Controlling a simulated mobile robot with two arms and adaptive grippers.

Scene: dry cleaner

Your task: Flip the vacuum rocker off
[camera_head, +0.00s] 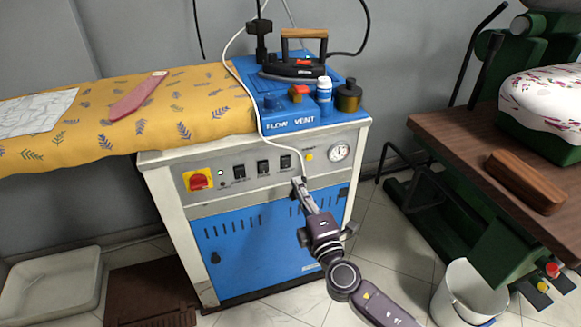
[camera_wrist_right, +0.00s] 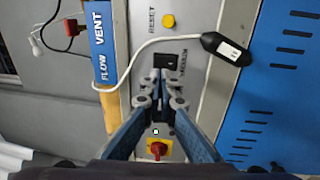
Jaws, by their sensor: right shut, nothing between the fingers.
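The vacuum rocker (camera_head: 285,162) is a small black switch on the grey control panel (camera_head: 225,200), the rightmost of three rockers in the head view. It also shows in the right wrist view (camera_wrist_right: 167,60), beside a partly covered label. My right gripper (camera_head: 298,183) is shut and empty, its tips at the panel just below and right of this rocker. In the wrist view its fingertips (camera_wrist_right: 163,76) are right by the rocker's edge; I cannot tell if they touch it. Which way the rocker is tipped is unclear. My left gripper is not in view.
Two more rockers (camera_head: 263,167) and a red rotary switch (camera_head: 198,180) lie left. The yellow reset button (camera_head: 309,157) and gauge (camera_head: 339,152) lie right. A white cord (camera_wrist_right: 141,64) with a dark handset (camera_wrist_right: 226,48) hangs close by. An iron (camera_head: 294,67) stands above.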

